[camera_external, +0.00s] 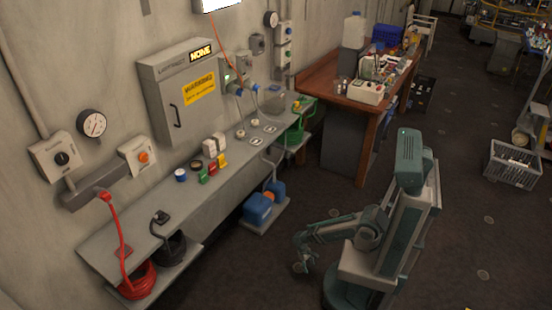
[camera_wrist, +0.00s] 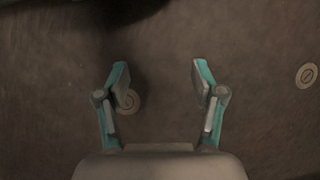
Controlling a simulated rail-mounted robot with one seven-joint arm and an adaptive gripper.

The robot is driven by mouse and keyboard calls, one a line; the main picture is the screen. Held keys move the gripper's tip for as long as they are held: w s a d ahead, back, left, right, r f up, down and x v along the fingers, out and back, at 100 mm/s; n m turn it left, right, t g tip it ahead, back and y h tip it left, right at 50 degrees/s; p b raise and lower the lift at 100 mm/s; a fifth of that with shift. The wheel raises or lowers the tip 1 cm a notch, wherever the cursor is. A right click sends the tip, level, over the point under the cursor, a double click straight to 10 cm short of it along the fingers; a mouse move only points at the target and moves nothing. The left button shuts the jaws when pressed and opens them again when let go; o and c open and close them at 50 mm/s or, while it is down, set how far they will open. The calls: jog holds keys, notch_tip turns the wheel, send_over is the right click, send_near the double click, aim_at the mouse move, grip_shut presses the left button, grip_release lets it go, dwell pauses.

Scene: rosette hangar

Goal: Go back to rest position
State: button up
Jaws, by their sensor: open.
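My gripper (camera_external: 301,257) hangs low over the dark floor, in front of the long grey wall bench (camera_external: 232,152), at the end of my folded arm. In the wrist view my gripper (camera_wrist: 160,78) shows two teal fingers with grey pads, spread wide apart. Nothing is between the fingers except bare floor with a round floor disc (camera_wrist: 128,101) near the left finger. The gripper is apart from the bench and every object on it.
Blue containers (camera_external: 260,207) stand on a low shelf left of my gripper. Red hose (camera_external: 138,281) is at the bench's near end. A wooden workbench (camera_external: 325,82) stands behind, a grey crate (camera_external: 513,165) far right. The floor around my arm is clear.

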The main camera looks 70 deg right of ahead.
jog(key=s+a+r+n+g+h+p, duration=0.2)
jog(key=s+r+n+g, duration=0.1)
jog(key=s, duration=1)
notch_tip(320, 180, up, 14)
jog(key=w+p, duration=0.2)
jog(key=p, duration=1.2)
jog(key=shift+d+f+t+p, duration=0.2)
jog(key=shift+d+t+p, duration=0.05)
jog(key=shift+t+p, duration=0.15)
